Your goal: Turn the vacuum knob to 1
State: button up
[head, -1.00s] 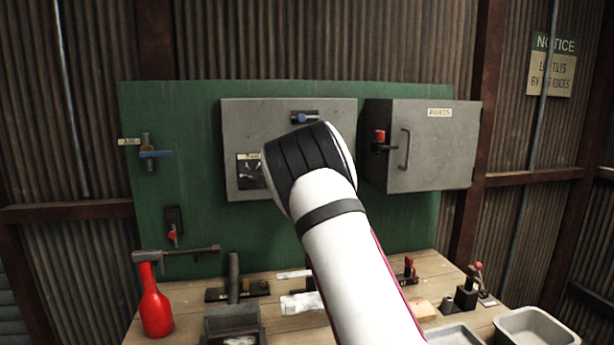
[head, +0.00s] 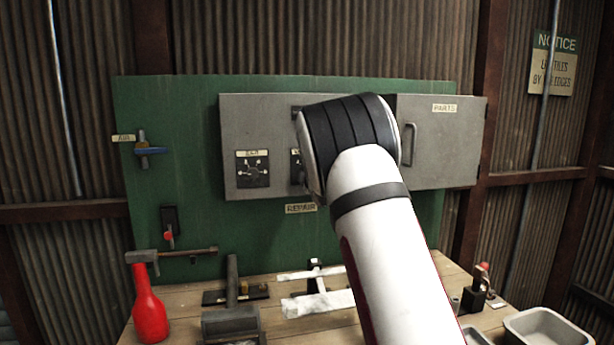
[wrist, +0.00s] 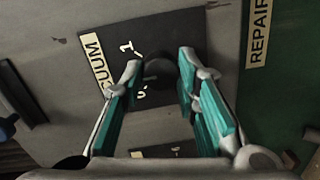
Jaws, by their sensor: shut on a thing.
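The vacuum knob (wrist: 159,70) is a dark round knob on a black plate (wrist: 180,32) with a cream label (wrist: 98,62) whose visible letters read "CUUM". White marks, one a "1", show left of the knob in the wrist view. My gripper (wrist: 160,76) is shut on the knob, with its teal-padded fingers on either side. Which mark the knob points to cannot be made out. In the head view my arm hides the knob and gripper; only a sliver of the plate (head: 296,166) shows.
A second dial (head: 253,173) is left of the vacuum plate on the grey panel (head: 243,120). The parts cabinet (head: 450,150) stands at right, partly behind my arm. A "REPAIR" label (head: 300,208) is below. A red bottle (head: 149,305) and tools stand on the bench (head: 185,322).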

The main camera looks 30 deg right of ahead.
jog(key=m+y+b, duration=0.1)
jog(key=m, duration=0.7)
jog(key=shift+d, duration=0.1)
jog(key=shift+m, duration=0.3)
dwell(0.4)
jog(key=o, duration=1.2)
jog(key=shift+c, duration=0.2)
jog(key=shift+s, duration=0.1)
jog(key=v, duration=1.2)
jog(key=shift+f, duration=0.1)
